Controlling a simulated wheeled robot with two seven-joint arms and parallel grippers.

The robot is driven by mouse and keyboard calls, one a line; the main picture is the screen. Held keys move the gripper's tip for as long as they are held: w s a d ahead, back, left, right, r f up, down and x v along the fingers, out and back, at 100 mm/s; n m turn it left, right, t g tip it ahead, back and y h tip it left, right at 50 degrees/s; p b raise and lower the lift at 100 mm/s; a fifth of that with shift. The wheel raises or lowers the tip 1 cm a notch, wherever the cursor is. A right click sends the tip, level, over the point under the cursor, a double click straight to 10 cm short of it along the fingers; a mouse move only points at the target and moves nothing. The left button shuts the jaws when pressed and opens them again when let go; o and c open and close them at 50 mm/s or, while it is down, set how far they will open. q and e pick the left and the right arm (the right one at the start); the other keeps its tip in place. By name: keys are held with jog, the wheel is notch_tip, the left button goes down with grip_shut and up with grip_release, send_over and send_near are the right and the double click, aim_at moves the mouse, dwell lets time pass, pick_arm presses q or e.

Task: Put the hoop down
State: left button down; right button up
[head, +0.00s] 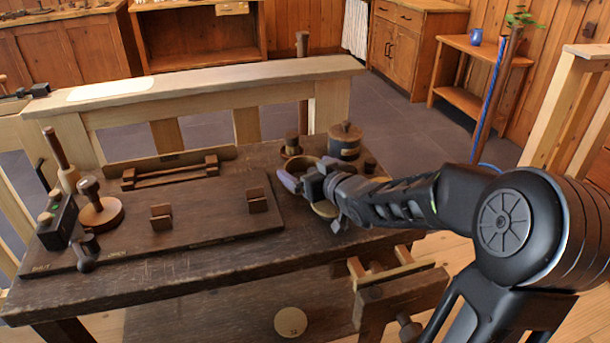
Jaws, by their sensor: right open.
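My right gripper (301,178) is open over the right part of the dark wooden table (210,255). A round, pale-rimmed piece that looks like the hoop (299,160) lies just behind the fingers, partly covered by them. Another tan curved edge (323,210) shows just below the gripper, and I cannot tell if both belong to one thing. Whether the fingers touch the hoop is hidden. My left gripper is out of view.
A lidded round box (345,141) and a small dark spool (292,144) stand behind the gripper. A dark board (190,225) with wooden blocks and a rail fills the table's left. A round knobbed piece (100,208) stands there.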

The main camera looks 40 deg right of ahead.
jog(key=c, duration=1.3)
notch_tip(320, 180, up, 10)
jog(key=p, duration=0.4)
dwell(0.4)
